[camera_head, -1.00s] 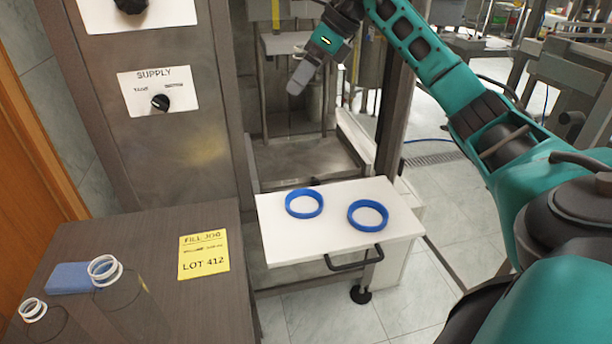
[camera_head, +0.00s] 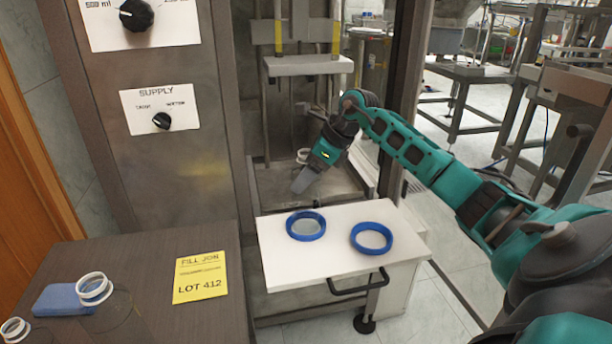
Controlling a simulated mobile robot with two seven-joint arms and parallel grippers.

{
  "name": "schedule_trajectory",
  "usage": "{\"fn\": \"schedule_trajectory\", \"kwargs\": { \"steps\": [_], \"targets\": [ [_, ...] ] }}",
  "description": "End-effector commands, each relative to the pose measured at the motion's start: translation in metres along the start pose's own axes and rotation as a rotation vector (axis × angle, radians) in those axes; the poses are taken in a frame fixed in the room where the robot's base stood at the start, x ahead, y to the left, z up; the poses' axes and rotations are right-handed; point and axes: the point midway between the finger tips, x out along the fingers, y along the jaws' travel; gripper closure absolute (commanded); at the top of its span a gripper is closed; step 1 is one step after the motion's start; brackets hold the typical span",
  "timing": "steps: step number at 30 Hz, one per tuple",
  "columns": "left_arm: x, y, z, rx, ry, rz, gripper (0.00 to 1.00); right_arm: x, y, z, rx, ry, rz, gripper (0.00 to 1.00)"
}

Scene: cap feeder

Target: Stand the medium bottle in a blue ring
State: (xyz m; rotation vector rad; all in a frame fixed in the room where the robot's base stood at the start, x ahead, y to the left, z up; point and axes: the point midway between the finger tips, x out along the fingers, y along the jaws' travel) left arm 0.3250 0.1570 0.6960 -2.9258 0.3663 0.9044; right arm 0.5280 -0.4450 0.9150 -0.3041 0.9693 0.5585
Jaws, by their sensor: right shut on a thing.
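My right gripper (camera_head: 303,183) reaches in from the right, pointing down and left, above the back edge of the white shelf. It is shut on a clear bottle, taken as the medium bottle, whose pale neck (camera_head: 303,156) shows just behind the fingers. The bottle's see-through body is hard to make out. The left blue ring (camera_head: 291,234) lies on the shelf below the gripper, and its inside looks greyer than the right ring's. I cannot tell whether the bottle's base is inside it. The right blue ring (camera_head: 355,242) is empty. My left gripper is not in view.
The white shelf (camera_head: 340,268) has a black front handle. At left, a dark table (camera_head: 150,262) bears a yellow lot note (camera_head: 200,277), a blue block (camera_head: 62,300) and two clear bottles with pale necks (camera_head: 95,288). A metal panel with knobs stands behind the table.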

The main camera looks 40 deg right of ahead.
Motion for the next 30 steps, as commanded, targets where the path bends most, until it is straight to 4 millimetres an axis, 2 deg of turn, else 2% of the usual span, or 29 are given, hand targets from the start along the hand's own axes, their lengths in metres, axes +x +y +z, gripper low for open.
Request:
{"fn": "schedule_trajectory", "kwargs": {
  "steps": [11, 12, 20, 26, 30],
  "targets": [
    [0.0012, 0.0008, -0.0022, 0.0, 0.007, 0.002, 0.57, 0.0052, -0.0003, -0.0034, -0.001, -0.001, -0.001, 0.7],
    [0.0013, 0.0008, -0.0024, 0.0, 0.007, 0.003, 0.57, 0.0054, -0.0003, -0.0035, -0.001, -0.001, -0.002, 0.26],
    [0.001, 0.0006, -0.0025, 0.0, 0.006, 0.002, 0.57, 0.0049, -0.0001, -0.003, -0.001, -0.001, -0.001, 0.01],
    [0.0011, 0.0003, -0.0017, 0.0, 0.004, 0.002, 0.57, 0.0047, -0.0001, -0.0028, -0.001, -0.001, -0.001, 0.01],
    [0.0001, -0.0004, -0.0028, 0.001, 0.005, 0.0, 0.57, -0.0033, -0.0007, -0.0011, -0.002, 0.0, -0.003, 0.01]
  ]
}}
